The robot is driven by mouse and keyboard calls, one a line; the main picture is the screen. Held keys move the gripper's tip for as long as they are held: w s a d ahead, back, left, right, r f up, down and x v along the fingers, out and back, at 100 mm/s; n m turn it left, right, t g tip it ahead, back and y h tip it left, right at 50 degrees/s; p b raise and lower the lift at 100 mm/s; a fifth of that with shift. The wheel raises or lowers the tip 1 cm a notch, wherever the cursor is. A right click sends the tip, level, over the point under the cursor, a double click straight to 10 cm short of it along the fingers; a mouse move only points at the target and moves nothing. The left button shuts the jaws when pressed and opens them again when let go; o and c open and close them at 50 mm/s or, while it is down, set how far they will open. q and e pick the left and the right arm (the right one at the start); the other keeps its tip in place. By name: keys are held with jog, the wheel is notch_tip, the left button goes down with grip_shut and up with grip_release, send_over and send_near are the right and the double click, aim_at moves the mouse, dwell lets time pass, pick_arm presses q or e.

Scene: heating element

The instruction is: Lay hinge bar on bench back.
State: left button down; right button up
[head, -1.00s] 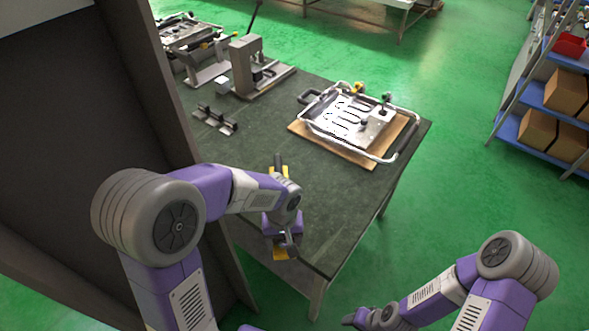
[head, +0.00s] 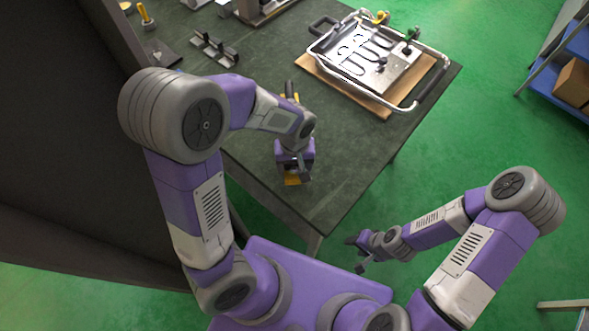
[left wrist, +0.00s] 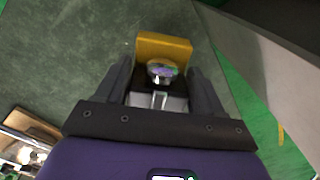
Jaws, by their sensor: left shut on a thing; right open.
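My left gripper (head: 293,170) is over the near part of the dark bench top (head: 345,150), fingers down. It is shut on a yellow piece (left wrist: 164,47); in the left wrist view a shiny rounded part sits between the fingers in front of it. My wrist hides much of this piece in the head view; another yellow and dark part shows behind the wrist. A grey bar with upright brackets (head: 214,48), looking like a hinge bar, lies at the bench's back left, apart from my grippers. My right gripper (head: 357,254) is open and empty, off the bench's near right edge.
A metal frame with heating element (head: 375,55) sits on a wooden board (head: 333,78) at the back right. A yellow-handled item (head: 146,18) stands at the far left. A dark panel (head: 60,150) rises left of my arm.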

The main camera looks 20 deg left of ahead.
pick_arm(q)
notch_tip(320, 180, down, 4)
jog(key=shift+r+b, duration=0.25)
jog(key=shift+b, duration=0.35)
jog(key=shift+c, duration=0.6)
grip_release()
notch_tip(320, 180, up, 12)
jog(key=p, duration=0.3)
jog(key=shift+r+p, duration=0.1)
jog(key=shift+p, duration=0.3)
